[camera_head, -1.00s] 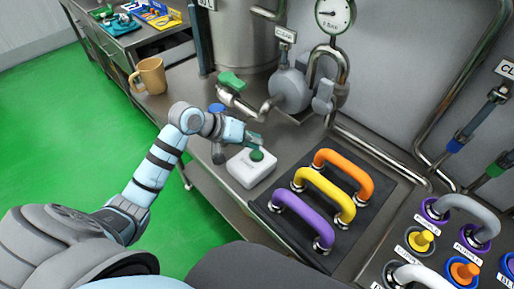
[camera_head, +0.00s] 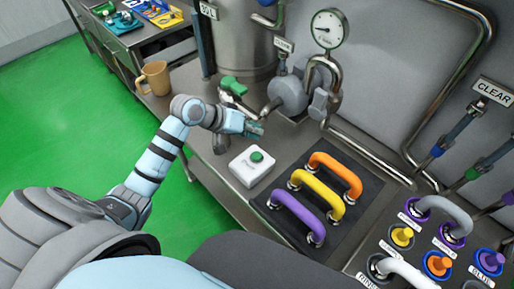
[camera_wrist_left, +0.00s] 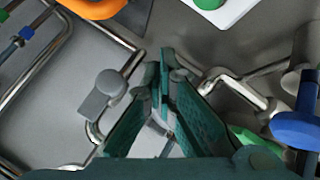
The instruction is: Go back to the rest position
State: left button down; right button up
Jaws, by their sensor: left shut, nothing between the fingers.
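My left gripper (camera_head: 256,130) is shut and empty. In the head view it is above the steel counter, just behind a white box with a green button (camera_head: 258,156), and apart from it. In the left wrist view the teal fingers (camera_wrist_left: 165,75) meet at their tips, and the white box (camera_wrist_left: 235,8) shows in part at the top edge. My right gripper is not in view.
Orange, yellow and purple handles (camera_head: 292,207) stand on a dark mat right of the box. A pump, pipes and a gauge (camera_head: 328,28) are behind. A tan mug (camera_head: 155,78) stands at the counter's left end. A control panel is at the lower right.

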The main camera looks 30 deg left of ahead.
pick_arm(q)
jog(key=shift+f, duration=0.3)
jog(key=s+f+y, duration=0.1)
jog(key=s+f, duration=0.1)
jog(key=s, duration=0.2)
jog(key=s+d+f+m+g, duration=0.1)
jog(key=s+f, duration=0.2)
jog(key=s+d+f+y, duration=0.1)
jog(key=s+f, duration=0.2)
jog(key=s, duration=0.1)
jog(key=shift+s+f+m+g+y, duration=0.1)
jog(key=shift+s+m+g+y, duration=0.2)
jog(key=shift+s+m+g, duration=0.1)
jog(key=s+a+f+g+y, duration=0.1)
jog(key=s+y, duration=0.1)
jog(key=s, duration=0.6)
jog(key=s+a+f+g+y, duration=0.1)
jog(key=s+a+y, duration=0.1)
jog(key=s, duration=0.6)
notch_tip(320, 180, down, 22)
jog(key=s+a+g+b, duration=0.1)
jog(key=s+a+b, duration=0.1)
jog(key=s+f+g+b, duration=0.1)
jog(key=s+f, duration=1.1)
jog(key=s, duration=0.1)
jog(key=shift+f+b, duration=0.35)
jog(key=shift+f, duration=0.05)
